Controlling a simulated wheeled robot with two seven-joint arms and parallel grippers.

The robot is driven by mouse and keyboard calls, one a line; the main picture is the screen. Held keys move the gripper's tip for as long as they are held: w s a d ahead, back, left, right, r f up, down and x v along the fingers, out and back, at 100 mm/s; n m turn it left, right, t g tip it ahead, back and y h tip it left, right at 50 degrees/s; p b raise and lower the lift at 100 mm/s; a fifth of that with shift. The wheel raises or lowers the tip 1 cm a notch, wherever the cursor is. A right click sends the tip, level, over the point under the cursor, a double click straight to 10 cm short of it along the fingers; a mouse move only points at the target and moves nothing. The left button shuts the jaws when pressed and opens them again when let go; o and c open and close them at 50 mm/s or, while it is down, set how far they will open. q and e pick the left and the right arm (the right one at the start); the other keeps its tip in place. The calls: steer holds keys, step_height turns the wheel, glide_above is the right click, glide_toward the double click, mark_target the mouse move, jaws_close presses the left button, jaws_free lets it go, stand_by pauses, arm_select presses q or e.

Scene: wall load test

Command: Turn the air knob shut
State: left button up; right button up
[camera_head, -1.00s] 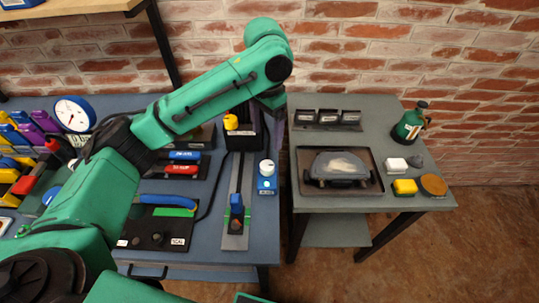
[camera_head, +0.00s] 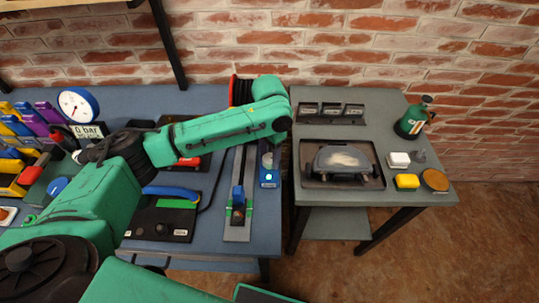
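A white round gauge (camera_head: 78,105) with a blue rim stands at the back left, above a sign (camera_head: 88,131) reading 0 bar. A blue box (camera_head: 269,181) with a small bright light stands at the bench's right edge; its upper part is partly covered by my arm. A blue round part (camera_head: 57,187) shows at the left beside my arm. I cannot tell which part is the air knob. My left gripper (camera_head: 277,138) is mostly hidden below the bent end of my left arm, close above the blue box. Its fingers cannot be made out. My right gripper is not in view.
A metal rail (camera_head: 238,224) with a blue and dark slider lies left of the blue box. The grey side table (camera_head: 420,198) holds a tray, a green bottle and small blocks. A brick wall stands behind.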

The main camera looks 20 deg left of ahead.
arm_select(q)
jaws_close()
steer(key=shift+r+m+p, duration=0.3)
steer(key=shift+m+p, duration=0.2)
steer(key=shift+p, duration=0.5)
steer(key=m+p, duration=0.5)
steer(key=p, duration=0.1)
steer(key=shift+m, duration=0.4)
steer(key=m+p, duration=0.2)
steer(key=shift+m, duration=0.3)
steer(key=m+p, duration=0.1)
steer(key=m, duration=0.1)
steer(key=shift+w+m, duration=0.1)
steer(key=shift+m, duration=0.3)
steer(key=m+p, duration=0.1)
steer(key=m, duration=0.1)
steer(key=shift+f+m, duration=0.1)
steer(key=shift+m, duration=0.2)
steer(key=shift+m+p, duration=0.35)
steer(key=shift+m, duration=0.95)
